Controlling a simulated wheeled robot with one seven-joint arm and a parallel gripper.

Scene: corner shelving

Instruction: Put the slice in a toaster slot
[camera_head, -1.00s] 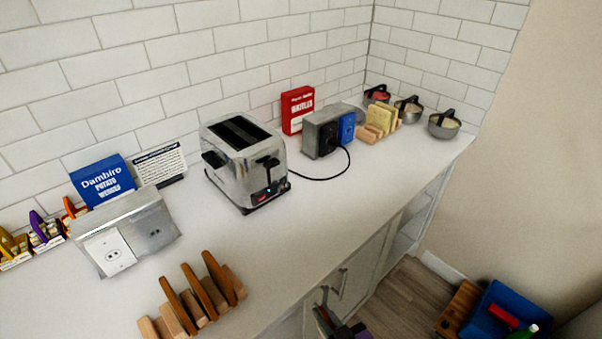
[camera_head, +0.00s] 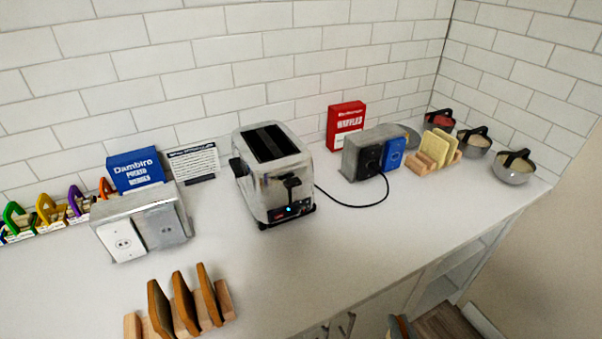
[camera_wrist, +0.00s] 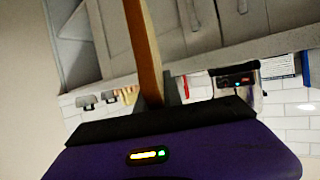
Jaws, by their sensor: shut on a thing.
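The chrome toaster (camera_head: 272,175) stands on the white counter, with two dark slots on top that show nothing in them. It also shows in the wrist view (camera_wrist: 238,83). In the wrist view my purple gripper (camera_wrist: 158,95) is shut on a brown slice (camera_wrist: 146,48), seen nearly edge-on and reaching up from the dark fingers. The fingers are partly hidden. The toaster is apart from the slice, to its right in that view. In the head view my gripper cannot be made out clearly.
A wooden rack with several brown slices (camera_head: 185,305) stands at the counter's front. A grey outlet box (camera_head: 150,222) is left of the toaster. Right of it are a cord, a red waffles box (camera_head: 345,125), a pale-slice rack (camera_head: 437,150) and bowls (camera_head: 515,168). Counter before the toaster is clear.

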